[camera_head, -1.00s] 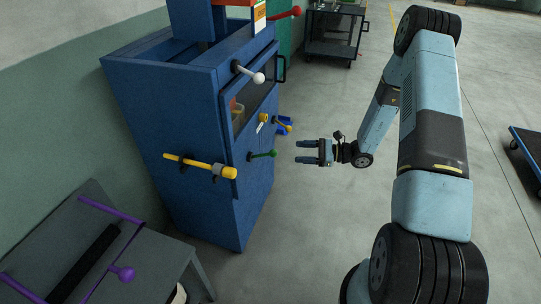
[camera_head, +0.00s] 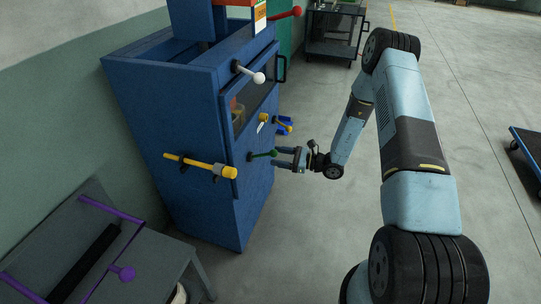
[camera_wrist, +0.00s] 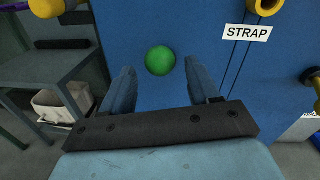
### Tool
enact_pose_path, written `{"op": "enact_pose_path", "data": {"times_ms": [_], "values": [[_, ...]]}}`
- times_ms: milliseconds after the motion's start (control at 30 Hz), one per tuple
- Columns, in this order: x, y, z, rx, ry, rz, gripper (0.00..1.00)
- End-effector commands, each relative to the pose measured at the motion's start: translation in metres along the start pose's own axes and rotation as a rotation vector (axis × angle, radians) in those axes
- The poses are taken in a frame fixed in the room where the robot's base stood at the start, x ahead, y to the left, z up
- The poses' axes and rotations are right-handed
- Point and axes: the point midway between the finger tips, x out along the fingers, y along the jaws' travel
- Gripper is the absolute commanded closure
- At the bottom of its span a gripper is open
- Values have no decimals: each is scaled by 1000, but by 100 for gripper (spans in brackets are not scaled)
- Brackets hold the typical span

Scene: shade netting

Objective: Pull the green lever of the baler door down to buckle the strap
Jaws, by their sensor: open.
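The green lever (camera_head: 263,154) sticks out from the front of the blue baler (camera_head: 205,120), below the window. In the wrist view its round green knob (camera_wrist: 160,60) faces me, between and just beyond my fingertips. My gripper (camera_head: 277,158) is open, its fingers pointing at the baler, with the tips close to the knob. In the wrist view the two fingers (camera_wrist: 160,84) stand on either side of the knob, apart from it. A white label reading STRAP (camera_wrist: 247,33) is to the right of the knob. The strap itself I cannot make out.
A yellow bar (camera_head: 201,166) crosses the baler left of the lever. A white-knobbed lever (camera_head: 248,72) and a red lever (camera_head: 285,13) are above; yellow and blue fittings (camera_head: 284,125) sit to the right. A grey table (camera_head: 65,225) with purple handles stands left.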

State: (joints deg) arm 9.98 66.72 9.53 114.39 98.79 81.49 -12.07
Motion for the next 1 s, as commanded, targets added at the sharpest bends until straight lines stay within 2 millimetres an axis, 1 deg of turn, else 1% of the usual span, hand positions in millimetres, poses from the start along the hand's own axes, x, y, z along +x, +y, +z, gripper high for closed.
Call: {"op": "enact_pose_path", "data": {"times_ms": [33, 100, 300, 433, 700, 767, 1000], "values": [[9, 0, 0, -1, -1, 3, 39], [20, 0, 0, -1, 0, 3, 39], [39, 0, 0, -1, 0, 2, 39], [44, 0, 0, -1, 0, 0, 39], [45, 0, 0, 0, 0, 0, 39], [45, 0, 0, 0, 0, 0, 44], [45, 0, 0, 0, 0, 0, 67]]}}
